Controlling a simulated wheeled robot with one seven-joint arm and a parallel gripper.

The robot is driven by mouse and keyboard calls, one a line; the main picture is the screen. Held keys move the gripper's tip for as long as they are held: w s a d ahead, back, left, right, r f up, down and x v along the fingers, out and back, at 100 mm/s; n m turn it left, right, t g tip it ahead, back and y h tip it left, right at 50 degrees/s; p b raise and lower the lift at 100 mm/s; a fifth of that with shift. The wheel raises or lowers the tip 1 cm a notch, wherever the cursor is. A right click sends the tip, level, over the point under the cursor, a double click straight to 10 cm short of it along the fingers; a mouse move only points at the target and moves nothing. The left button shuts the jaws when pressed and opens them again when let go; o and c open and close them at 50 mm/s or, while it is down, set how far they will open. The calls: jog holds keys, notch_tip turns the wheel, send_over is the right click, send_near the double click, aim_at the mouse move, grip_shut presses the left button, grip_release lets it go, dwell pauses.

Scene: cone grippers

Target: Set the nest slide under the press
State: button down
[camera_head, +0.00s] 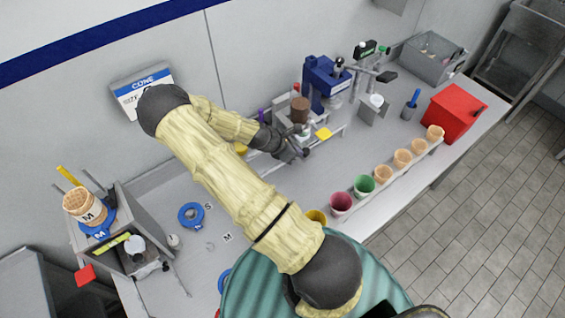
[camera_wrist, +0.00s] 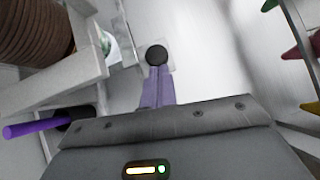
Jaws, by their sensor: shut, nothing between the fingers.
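A blue press (camera_head: 325,82) stands at the back of the bench, right of my gripper. My gripper (camera_head: 303,154) is low over the bench in front of a pale frame (camera_head: 338,129) that bears a brown cylinder (camera_head: 300,108). In the wrist view my purple-grey fingers (camera_wrist: 157,72) are together and empty. A round black knob (camera_wrist: 156,55) on a pale plate lies right at their tips; I cannot tell whether they touch it. The knob may belong to the nest slide, but the slide itself is not clearly made out. The brown ribbed cylinder (camera_wrist: 35,30) and pale frame (camera_wrist: 75,80) show at left.
A rack of several cups and cones (camera_head: 383,173) runs along the front edge, right of my arm. A purple rod (camera_wrist: 35,128) sticks out at left in the wrist view. A red box (camera_head: 455,110) and grey bin (camera_head: 432,57) stand at the right end.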

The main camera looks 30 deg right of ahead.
jog(key=shift+d, duration=0.1)
dwell(0.3)
jog(key=a+f+b+v, duration=0.1)
jog(key=a+b+v, duration=0.1)
jog(key=v, duration=1.1)
jog(key=shift+f, duration=0.35)
jog(key=c, duration=2.1)
grip_release()
